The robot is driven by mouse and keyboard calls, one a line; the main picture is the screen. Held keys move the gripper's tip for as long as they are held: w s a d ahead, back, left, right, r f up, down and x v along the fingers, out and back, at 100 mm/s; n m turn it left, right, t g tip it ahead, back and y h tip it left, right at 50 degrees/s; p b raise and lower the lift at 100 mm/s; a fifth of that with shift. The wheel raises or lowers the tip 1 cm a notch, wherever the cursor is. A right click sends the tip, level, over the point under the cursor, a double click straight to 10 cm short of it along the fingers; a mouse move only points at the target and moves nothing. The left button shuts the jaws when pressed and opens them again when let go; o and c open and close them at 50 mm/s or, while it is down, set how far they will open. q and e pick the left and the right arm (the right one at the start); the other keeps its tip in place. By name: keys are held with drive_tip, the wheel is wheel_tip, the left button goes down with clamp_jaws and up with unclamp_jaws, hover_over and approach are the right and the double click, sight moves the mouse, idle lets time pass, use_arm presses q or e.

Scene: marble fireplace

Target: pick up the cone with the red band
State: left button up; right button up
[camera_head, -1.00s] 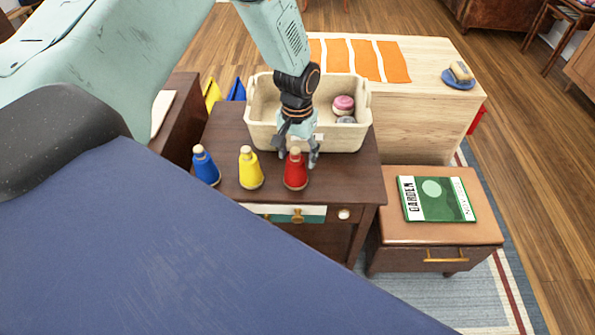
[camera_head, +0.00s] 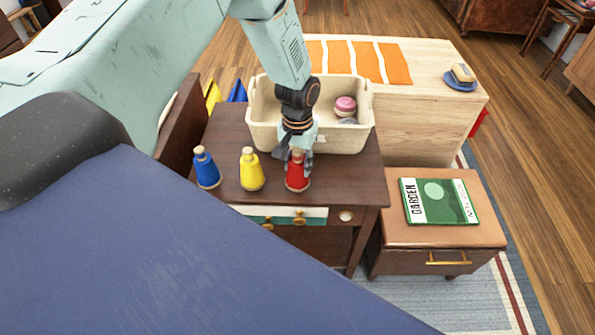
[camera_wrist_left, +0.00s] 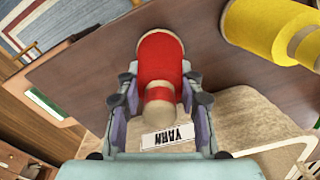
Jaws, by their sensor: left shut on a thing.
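The red-banded cone (camera_head: 297,174) stands upright on the dark wooden table (camera_head: 232,204), at the right of a row of three cones. My left gripper (camera_head: 298,163) reaches down onto it from behind and is shut on its upper part. In the left wrist view the red cone (camera_wrist_left: 160,62) sits between the two fingers (camera_wrist_left: 158,95), its pale tip toward the palm. My right gripper is not in view.
A yellow cone (camera_head: 251,171) and a blue cone (camera_head: 206,168) stand to the left. Close behind is a cream basket (camera_head: 346,140), labelled YARN, holding a pink item (camera_head: 345,105). A green book (camera_head: 457,200) lies on a lower cabinet at right.

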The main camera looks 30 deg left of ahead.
use_arm(q)
drive_tip(key=shift+c, duration=1.3)
